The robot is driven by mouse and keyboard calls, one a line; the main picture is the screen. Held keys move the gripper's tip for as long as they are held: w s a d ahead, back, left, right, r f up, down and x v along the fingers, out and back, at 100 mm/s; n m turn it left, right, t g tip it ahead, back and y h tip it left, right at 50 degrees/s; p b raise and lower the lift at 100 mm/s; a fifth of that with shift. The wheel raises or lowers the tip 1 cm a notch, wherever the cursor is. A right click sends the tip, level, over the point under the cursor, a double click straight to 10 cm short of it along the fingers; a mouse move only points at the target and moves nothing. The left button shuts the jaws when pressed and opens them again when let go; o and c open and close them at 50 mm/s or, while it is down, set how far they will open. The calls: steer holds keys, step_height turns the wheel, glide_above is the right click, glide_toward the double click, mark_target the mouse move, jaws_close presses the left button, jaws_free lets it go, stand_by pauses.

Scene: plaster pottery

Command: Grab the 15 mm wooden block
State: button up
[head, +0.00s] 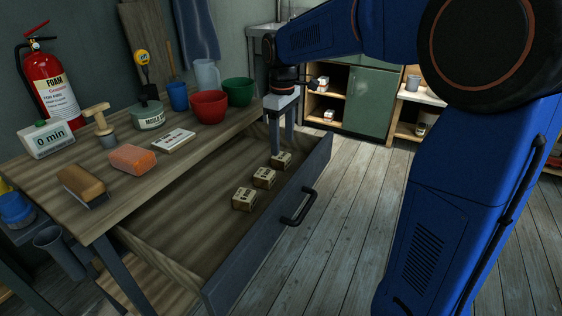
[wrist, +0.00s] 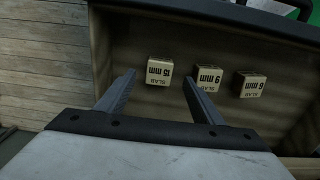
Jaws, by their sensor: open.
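The 15 mm block (wrist: 158,71) is a small pale cube with "SLAB 15 mm" lettering, upside down in the wrist view. It lies in the open drawer, left of two similar blocks. In the head view it appears to be the farthest block (head: 281,160), though its lettering is too small to read there. My gripper (wrist: 161,77) is open and empty. In the head view my gripper (head: 282,142) points down at the drawer's far end, in line with that block.
The 9 mm block (wrist: 208,78) and 6 mm block (wrist: 250,84) stand right of it, the 9 mm one close behind my right finger. The drawer front (head: 270,230) and its end wall bound the space. The bench (head: 75,190) carries bowls, tools and a timer.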

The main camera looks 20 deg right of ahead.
mark_target(281, 155)
steer(key=shift+w+a+f, duration=0.1)
steer(key=shift+f, duration=1.6)
steer(key=shift+w+a+f, duration=0.1)
steer(key=shift+f, duration=1.6)
steer(key=c, duration=1.2)
